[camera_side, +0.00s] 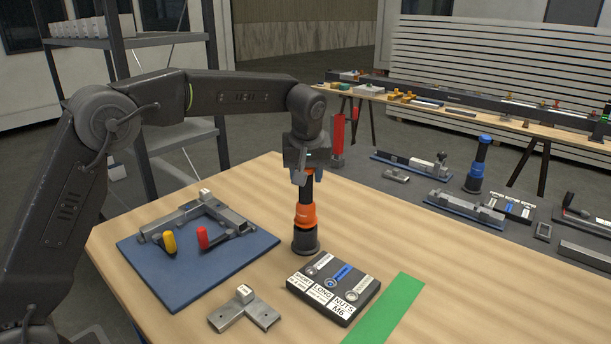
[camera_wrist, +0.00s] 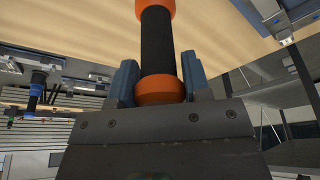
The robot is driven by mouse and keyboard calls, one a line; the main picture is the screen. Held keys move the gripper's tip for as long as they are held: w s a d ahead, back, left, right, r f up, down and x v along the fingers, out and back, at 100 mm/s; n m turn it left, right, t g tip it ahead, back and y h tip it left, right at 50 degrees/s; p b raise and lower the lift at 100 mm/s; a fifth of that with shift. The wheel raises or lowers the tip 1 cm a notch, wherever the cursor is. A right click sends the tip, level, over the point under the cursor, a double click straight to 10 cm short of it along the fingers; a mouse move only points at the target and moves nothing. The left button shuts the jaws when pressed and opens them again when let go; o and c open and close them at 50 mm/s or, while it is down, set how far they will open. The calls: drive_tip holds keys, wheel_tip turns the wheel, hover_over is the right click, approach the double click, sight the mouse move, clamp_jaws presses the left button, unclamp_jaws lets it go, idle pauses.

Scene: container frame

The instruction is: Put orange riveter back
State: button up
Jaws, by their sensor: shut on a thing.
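The orange riveter (camera_side: 305,215) has orange bands and a black shaft. It stands upright in the side view, its lower end at a dark round holder (camera_side: 305,240) on the wooden table. I cannot tell whether it is fully seated. In the wrist view the riveter (camera_wrist: 158,45) runs up between the two blue-grey fingers of my gripper (camera_wrist: 158,80), with an orange collar close to the palm.
A blue mat (camera_side: 170,285) with a metal frame and red and yellow clamps lies left. A labelled bolt tray (camera_side: 333,287), a T-shaped metal piece (camera_side: 244,312) and a green strip (camera_side: 388,310) lie in front. A blue riveter (camera_side: 479,165) stands on the far grey table.

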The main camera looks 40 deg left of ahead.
drive_tip(key=shift+f, duration=0.3)
drive_tip(key=shift+f, duration=0.4)
drive_tip(key=o, duration=0.9)
drive_tip(key=shift+f, duration=0.1)
drive_tip(key=shift+o, duration=0.2)
